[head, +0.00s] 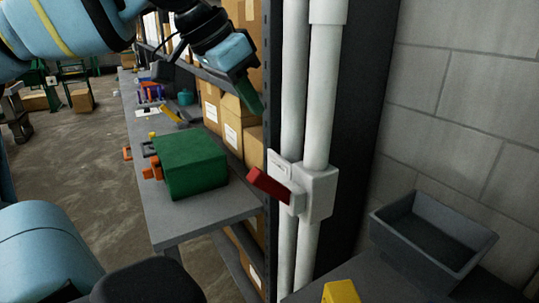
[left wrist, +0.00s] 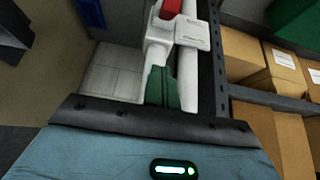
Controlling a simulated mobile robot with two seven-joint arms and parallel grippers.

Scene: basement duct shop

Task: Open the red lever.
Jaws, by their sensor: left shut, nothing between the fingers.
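The red lever (head: 269,185) sticks out to the left of a white box (head: 317,190) on white vertical pipes (head: 323,90). It tilts, its free end up and to the left. In the left wrist view the red lever (left wrist: 170,8) shows at the top edge, partly cut off, on the white box (left wrist: 178,32). My left gripper (head: 255,105), with green fingers, is above the lever in the head view, apart from it. The left gripper (left wrist: 162,88) also shows in the left wrist view, its fingers shut and empty. My right gripper is not in view.
A green box (head: 192,163) stands on a grey bench (head: 215,208) to the left. Cardboard boxes (head: 232,127) fill shelves behind a dark post. A grey open bin (head: 432,235) and a yellow object (head: 341,292) are at lower right, beside a block wall (head: 470,90).

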